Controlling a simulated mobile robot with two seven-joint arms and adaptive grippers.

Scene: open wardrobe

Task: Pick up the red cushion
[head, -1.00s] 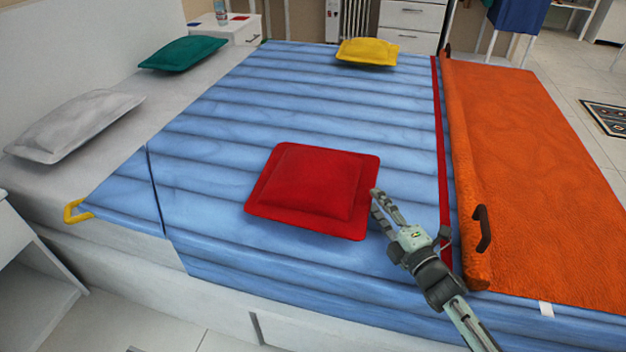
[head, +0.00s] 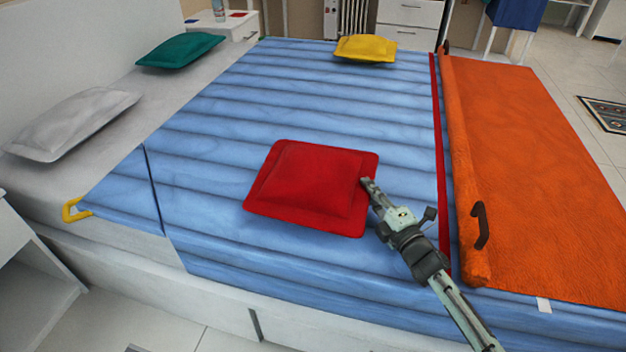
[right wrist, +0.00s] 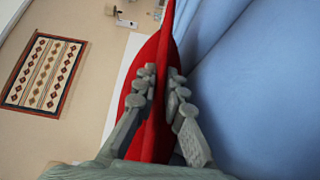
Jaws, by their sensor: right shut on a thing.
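The red cushion (head: 308,184) lies on the blue quilted cover of the bed, in the middle front of the head view. My right gripper (head: 370,188) is at the cushion's right edge. In the right wrist view the cushion (right wrist: 165,35) runs between the two fingers of my right gripper (right wrist: 163,85), which are shut on its edge. In the head view the cushion seems to rest on the cover; I cannot tell whether that edge is lifted. My left gripper is not in view.
A yellow cushion (head: 364,48) lies at the far end of the blue cover (head: 290,100). A green cushion (head: 179,51) and a grey cushion (head: 72,122) lie on the left. An orange blanket (head: 530,170) with a dark handle (head: 481,226) covers the right side.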

